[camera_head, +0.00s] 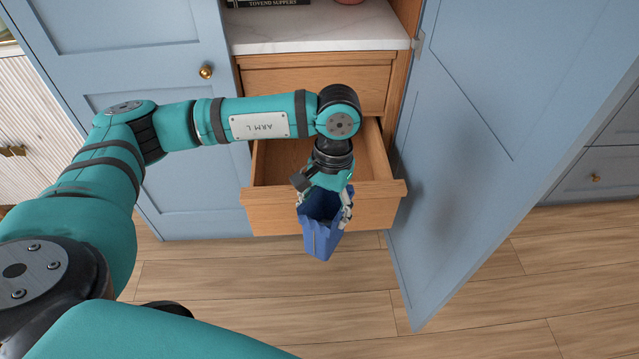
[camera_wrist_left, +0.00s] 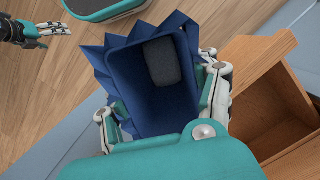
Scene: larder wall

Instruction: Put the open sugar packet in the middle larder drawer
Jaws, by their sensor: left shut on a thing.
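The open sugar packet (camera_head: 322,238) is dark blue with a jagged, open top. My left gripper (camera_head: 325,200) is shut on it and holds it in front of the drawer's front panel. In the left wrist view the packet (camera_wrist_left: 120,70) shows its open mouth, with a dark grey patch inside. An open wooden drawer (camera_head: 275,215) sticks out below a shut one and looks empty where it shows; my arm hides part of it. It also shows in the left wrist view (camera_wrist_left: 256,60). My right gripper (camera_wrist_left: 40,35) shows at the wrist view's upper left, its jaw state unclear.
A shut wooden drawer (camera_head: 320,82) sits above the open one, under a marble shelf (camera_head: 310,28). A large blue door (camera_head: 480,130) stands open to the right. Another blue door (camera_head: 150,60) is at the left. The wooden floor (camera_head: 350,305) in front is clear.

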